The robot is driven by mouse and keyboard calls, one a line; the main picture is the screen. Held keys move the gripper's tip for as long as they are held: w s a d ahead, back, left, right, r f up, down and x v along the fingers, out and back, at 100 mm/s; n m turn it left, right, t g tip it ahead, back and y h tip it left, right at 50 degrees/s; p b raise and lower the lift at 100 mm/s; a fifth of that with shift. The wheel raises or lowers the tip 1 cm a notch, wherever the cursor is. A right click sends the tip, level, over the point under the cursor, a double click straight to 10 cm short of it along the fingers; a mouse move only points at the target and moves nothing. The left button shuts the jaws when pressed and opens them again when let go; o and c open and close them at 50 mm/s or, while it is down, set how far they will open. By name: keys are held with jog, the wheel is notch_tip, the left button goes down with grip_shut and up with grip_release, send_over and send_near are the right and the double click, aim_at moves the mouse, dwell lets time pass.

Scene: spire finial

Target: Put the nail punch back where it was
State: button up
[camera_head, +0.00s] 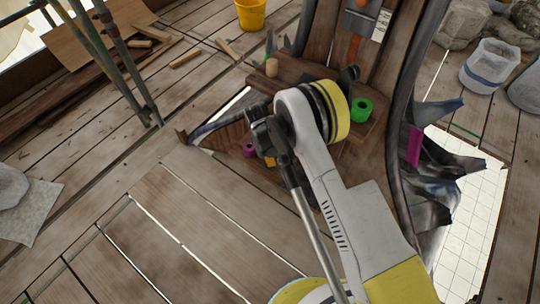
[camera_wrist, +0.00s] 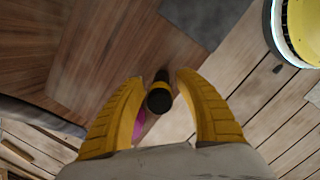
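In the wrist view my gripper (camera_wrist: 160,80) has its two yellow fingers apart. Between them is a dark, short rod-like thing (camera_wrist: 159,98), seen nearly end-on with a touch of yellow. It may be the nail punch, but I cannot be sure. Gaps show between it and both fingers. A magenta thing (camera_wrist: 139,126) shows beside the left finger. In the head view my arm hides most of the gripper; a bit of orange-yellow (camera_head: 269,161) shows beside it, near a magenta ring (camera_head: 248,148).
A wooden shelf (camera_head: 297,70) carries a green ring (camera_head: 361,110) and a small wooden cylinder (camera_head: 272,67). Dark curved metal pieces (camera_head: 435,180) stand at right. A yellow bucket (camera_head: 251,14) is far back.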

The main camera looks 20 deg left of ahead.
jog(key=r+p, duration=0.1)
jog(key=r, duration=0.3)
jog(key=a+r+p, duration=0.1)
jog(key=r+p, duration=0.1)
jog(key=r, duration=0.2)
jog(key=s+r+p, duration=0.1)
jog(key=r, duration=0.3)
jog(key=shift+a+r, duration=0.1)
jog(key=shift+a, duration=0.25)
